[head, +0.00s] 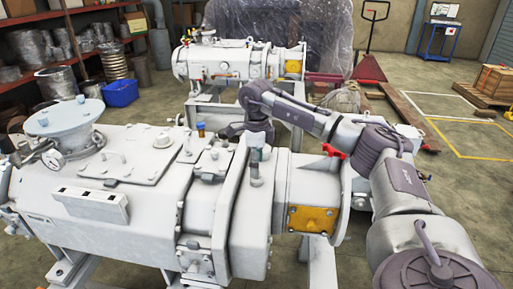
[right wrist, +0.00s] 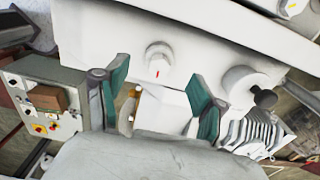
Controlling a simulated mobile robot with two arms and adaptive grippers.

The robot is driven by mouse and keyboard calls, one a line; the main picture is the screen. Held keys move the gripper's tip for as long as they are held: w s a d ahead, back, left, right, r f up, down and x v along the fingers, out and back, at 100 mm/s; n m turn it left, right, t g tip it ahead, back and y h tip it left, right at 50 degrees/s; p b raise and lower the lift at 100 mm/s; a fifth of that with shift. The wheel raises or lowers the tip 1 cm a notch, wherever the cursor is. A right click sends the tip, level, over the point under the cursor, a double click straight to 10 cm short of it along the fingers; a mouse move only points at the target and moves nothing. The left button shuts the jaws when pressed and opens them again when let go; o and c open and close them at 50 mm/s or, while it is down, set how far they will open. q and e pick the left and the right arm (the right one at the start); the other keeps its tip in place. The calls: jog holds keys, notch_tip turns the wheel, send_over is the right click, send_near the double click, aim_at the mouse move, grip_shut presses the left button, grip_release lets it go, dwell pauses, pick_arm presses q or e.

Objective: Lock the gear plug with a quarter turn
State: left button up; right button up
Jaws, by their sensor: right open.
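In the right wrist view, a white round plug (right wrist: 158,58) with a small red mark on its face sticks out of a white housing. I take it to be the gear plug. My right gripper (right wrist: 158,92) is open, with its two teal-padded fingers spread to either side below the plug. Nothing is between the pads, and the fingers appear apart from the plug. In the head view my right gripper (head: 233,131) is partly hidden at the far side of the white vacuum pump (head: 140,185); the plug cannot be made out there. My left gripper is not in view.
A second round white fitting (right wrist: 243,84) with a dark knob sits right of the plug. A grey box with switches (right wrist: 42,105) is at the left. In the head view, upright fittings (head: 256,165) rise from the pump near my arm. Another pump (head: 235,62) stands behind.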

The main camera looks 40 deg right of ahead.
notch_tip(320, 180, down, 4)
jog(key=shift+r, duration=0.25)
jog(key=shift+f, duration=0.35)
jog(key=shift+c, duration=1.4)
jog(key=c, duration=1)
jog(key=shift+r+m+p, duration=0.1)
jog(key=shift+m+p, duration=0.35)
jog(key=shift+m, duration=0.15)
jog(key=shift+o, duration=0.5)
jog(key=m+p, duration=0.1)
jog(key=m, duration=0.2)
jog(key=shift+p, duration=0.35)
jog(key=m+p, duration=0.2)
jog(key=m, duration=0.2)
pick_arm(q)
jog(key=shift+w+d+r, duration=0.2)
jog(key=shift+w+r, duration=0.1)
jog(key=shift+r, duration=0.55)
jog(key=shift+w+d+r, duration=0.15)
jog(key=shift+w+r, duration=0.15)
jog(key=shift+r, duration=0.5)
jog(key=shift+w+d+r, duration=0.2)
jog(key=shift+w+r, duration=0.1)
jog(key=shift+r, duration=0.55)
pick_arm(e)
jog(key=shift+m, duration=0.8)
jog(key=shift+c, duration=0.2)
